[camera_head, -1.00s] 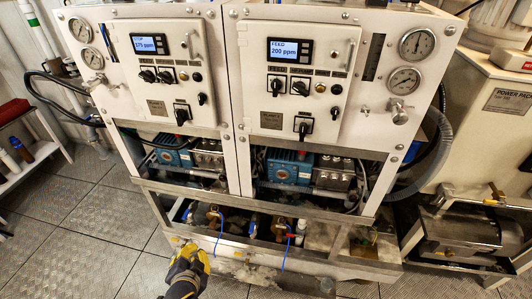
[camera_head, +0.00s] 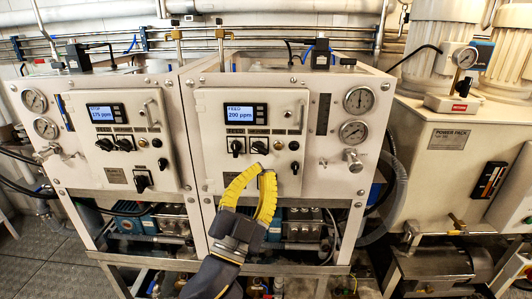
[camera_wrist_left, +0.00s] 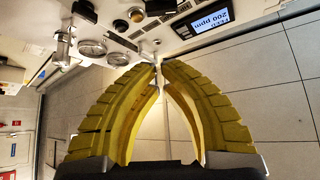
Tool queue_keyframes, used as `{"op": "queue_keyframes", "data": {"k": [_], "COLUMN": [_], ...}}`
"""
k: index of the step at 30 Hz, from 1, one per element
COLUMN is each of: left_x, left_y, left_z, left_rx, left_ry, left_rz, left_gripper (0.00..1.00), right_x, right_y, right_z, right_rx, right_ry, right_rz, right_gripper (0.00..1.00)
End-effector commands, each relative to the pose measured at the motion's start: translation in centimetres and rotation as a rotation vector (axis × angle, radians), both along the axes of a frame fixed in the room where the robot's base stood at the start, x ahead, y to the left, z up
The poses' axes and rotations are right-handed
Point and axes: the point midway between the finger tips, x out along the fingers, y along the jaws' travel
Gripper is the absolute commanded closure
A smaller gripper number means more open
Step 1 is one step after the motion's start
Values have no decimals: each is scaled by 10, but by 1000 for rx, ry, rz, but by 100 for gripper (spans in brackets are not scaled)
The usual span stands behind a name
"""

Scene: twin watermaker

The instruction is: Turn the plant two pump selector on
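The right-hand control panel (camera_head: 215,110) has a lit display (camera_head: 246,114) reading FEED 200 ppm. Below the display are two black rotary selectors, the left one (camera_head: 236,148) and the right one (camera_head: 260,147). Their labels are too small to read. A lower switch on this panel is mostly hidden behind my fingers. My left gripper (camera_head: 262,170) has yellow ribbed fingers with the tips together just below the right selector. I cannot tell whether they touch the panel. In the left wrist view my left gripper (camera_wrist_left: 158,64) shows nothing clearly held. My right gripper is out of view.
The left-hand panel (camera_head: 75,140) has a display (camera_head: 105,112) and similar selectors. Gauges (camera_head: 359,99) and a valve (camera_head: 352,160) stand right of the right panel. A power pack cabinet (camera_head: 425,165) is at the far right. Pipes run along the back.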

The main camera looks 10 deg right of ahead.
Motion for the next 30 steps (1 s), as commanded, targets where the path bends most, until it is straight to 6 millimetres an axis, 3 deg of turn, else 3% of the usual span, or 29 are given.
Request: {"op": "queue_keyframes", "data": {"k": [7,22,30], "left_x": [13,70,73], "left_y": [-11,-46,-32], "left_z": [15,57,31], "left_rx": [-1,0,1], "left_ry": [-11,-9,-5], "left_rz": [-7,-5,-3], "left_gripper": [100,100,100], "right_x": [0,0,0], "right_y": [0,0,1], "right_z": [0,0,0], "right_rx": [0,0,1], "right_ry": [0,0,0], "right_rz": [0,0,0], "right_gripper": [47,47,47]}}
